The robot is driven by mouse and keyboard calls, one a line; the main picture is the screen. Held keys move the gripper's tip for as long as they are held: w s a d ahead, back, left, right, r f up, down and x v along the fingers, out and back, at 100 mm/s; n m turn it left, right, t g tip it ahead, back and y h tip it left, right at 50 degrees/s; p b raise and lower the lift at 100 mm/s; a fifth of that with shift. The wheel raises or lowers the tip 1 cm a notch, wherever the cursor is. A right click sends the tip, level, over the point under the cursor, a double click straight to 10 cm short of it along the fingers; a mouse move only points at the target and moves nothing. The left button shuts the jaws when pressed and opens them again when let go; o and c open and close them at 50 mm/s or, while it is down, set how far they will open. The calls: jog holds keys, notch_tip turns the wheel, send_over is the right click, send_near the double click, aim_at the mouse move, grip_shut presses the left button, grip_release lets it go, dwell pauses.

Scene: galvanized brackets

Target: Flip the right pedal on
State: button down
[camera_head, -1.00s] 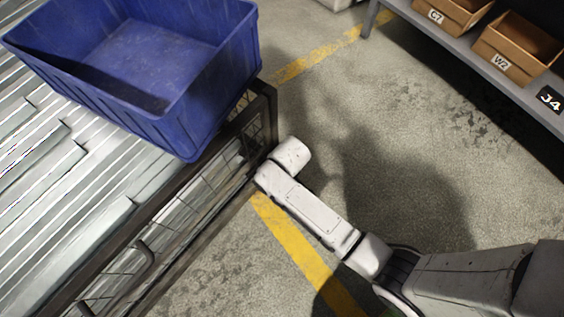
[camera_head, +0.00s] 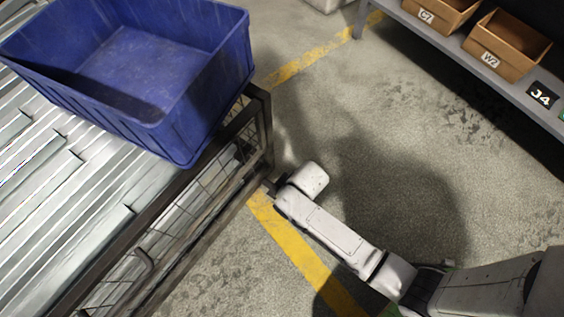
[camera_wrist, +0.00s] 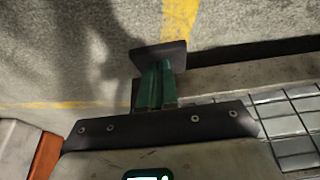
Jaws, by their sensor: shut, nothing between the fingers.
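In the wrist view, my gripper (camera_wrist: 158,74) is shut, its two green fingers side by side and nothing between them. A small dark rectangular plate (camera_wrist: 160,55), which looks like the pedal, lies at the fingertips. I cannot tell whether the fingers touch it or only overlap it in the picture. Its mount is hidden behind the fingers. In the head view, my arm reaches low beside the near corner of the wire-mesh cart (camera_head: 262,128). The gripper and the pedal are hidden there by my own wrist. No second pedal can be made out.
A blue bin (camera_head: 185,150) stands on metal pieces (camera_head: 60,180) in the cart. The cart's mesh (camera_wrist: 290,125) is close at right in the wrist view. A shelf (camera_head: 500,80) with cardboard bins is at upper right. Open concrete floor with yellow lines lies between.

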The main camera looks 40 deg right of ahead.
notch_tip(320, 180, down, 7)
jog(key=s+t+b, duration=0.1)
jog(key=s+t, duration=0.1)
jog(key=t, duration=0.1)
jog(key=shift+d+y, duration=0.25)
jog(key=shift+y, duration=0.15)
dwell(0.5)
